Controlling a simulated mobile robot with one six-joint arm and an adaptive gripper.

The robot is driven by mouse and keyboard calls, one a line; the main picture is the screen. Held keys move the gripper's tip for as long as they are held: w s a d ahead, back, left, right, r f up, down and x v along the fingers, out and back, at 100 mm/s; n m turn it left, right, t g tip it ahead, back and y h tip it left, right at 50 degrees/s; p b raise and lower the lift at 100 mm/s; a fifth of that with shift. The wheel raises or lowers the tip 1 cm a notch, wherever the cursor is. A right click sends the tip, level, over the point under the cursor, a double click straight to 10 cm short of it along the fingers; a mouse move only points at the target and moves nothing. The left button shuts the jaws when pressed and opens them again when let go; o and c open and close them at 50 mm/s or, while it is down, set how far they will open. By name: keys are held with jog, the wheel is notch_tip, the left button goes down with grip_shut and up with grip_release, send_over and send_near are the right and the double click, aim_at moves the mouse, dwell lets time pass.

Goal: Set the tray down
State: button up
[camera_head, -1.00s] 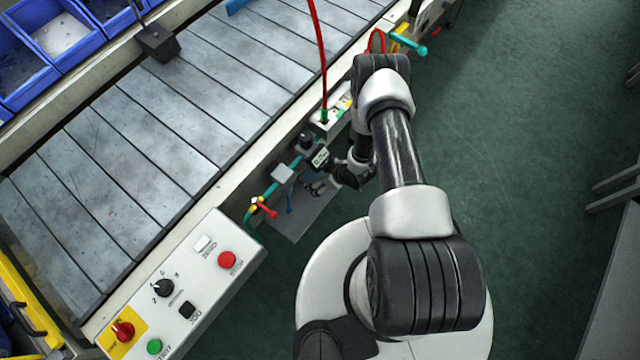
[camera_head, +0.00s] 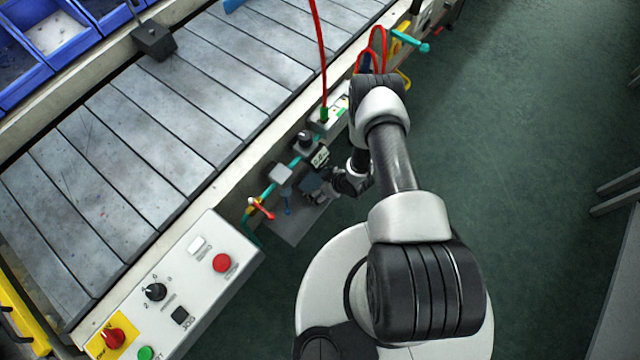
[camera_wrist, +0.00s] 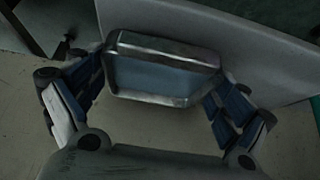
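The tray (camera_wrist: 160,78) is a small metal rectangle with a raised bright rim and a blue-grey inside. In the wrist view it sits between the two fingers of my gripper (camera_wrist: 158,88), which meet its left and right edges. In the head view my gripper (camera_head: 318,190) is low beside the conveyor's side, over a flat grey plate (camera_head: 292,230). The tray is small and dark there, hard to make out against the gripper. The frames do not clearly show whether its underside touches anything.
The slatted conveyor (camera_head: 150,140) runs along the left. A control box (camera_head: 185,280) with buttons and knobs is at its near end. Teal pipe with a red-handled valve (camera_head: 262,208) is close left of my gripper. A red cable (camera_head: 322,60) hangs above. Green floor (camera_head: 510,130) is open at right.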

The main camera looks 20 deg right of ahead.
jog(key=shift+o, duration=0.4)
jog(key=shift+r, duration=0.3)
jog(key=p+v, duration=0.4)
jog(key=v, duration=0.8)
jog(key=shift+p, duration=0.4)
jog(key=shift+d+f, duration=0.1)
jog(key=shift+f, duration=0.05)
